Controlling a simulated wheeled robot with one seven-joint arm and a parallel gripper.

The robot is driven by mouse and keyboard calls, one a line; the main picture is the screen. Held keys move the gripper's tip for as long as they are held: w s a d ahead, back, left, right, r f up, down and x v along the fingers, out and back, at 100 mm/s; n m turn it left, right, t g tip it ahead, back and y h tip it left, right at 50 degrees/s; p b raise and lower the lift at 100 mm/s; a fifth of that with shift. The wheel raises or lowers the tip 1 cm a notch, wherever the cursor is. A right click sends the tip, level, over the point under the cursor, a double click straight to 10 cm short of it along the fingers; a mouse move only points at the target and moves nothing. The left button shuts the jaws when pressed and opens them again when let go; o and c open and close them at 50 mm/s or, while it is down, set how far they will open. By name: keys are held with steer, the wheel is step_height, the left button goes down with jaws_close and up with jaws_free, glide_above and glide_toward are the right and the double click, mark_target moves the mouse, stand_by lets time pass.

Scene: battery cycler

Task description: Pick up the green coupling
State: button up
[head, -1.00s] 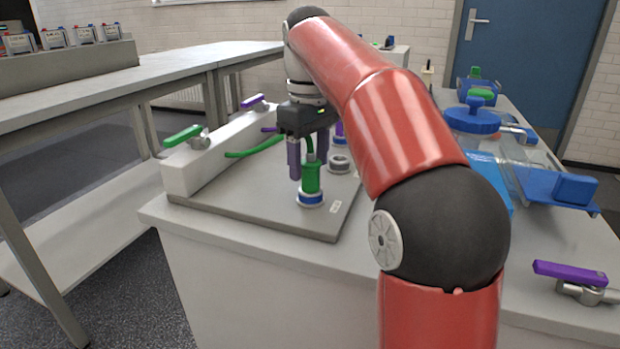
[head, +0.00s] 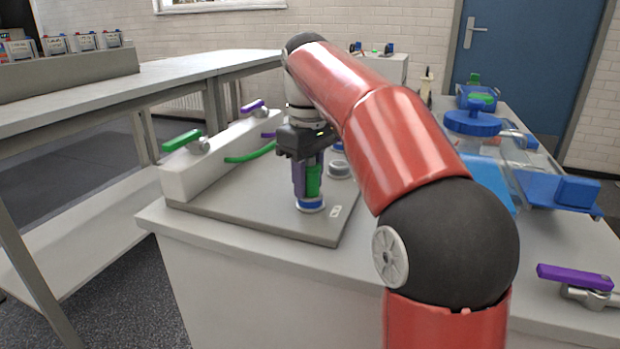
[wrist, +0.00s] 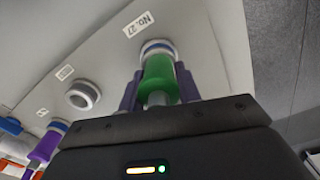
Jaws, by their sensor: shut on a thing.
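The green coupling (head: 314,184) stands upright on a blue-and-white ringed port (head: 310,206) near the front of the grey plate. It also shows in the wrist view (wrist: 158,88), between the purple fingers, beside the label "No. 27". My gripper (head: 308,184) points down and is shut on the green coupling, one finger on each side. The coupling's lower end still meets the port. Its top is hidden by my gripper in the head view.
An empty grey port (head: 340,168) is behind the coupling. A purple coupling (wrist: 46,147) stands farther along the plate (head: 240,205). A white manifold (head: 215,160) with green and purple valve handles is at left; blue-lidded equipment (head: 472,122) is at right.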

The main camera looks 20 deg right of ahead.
step_height(320, 180, up, 10)
steer(key=p, duration=0.4)
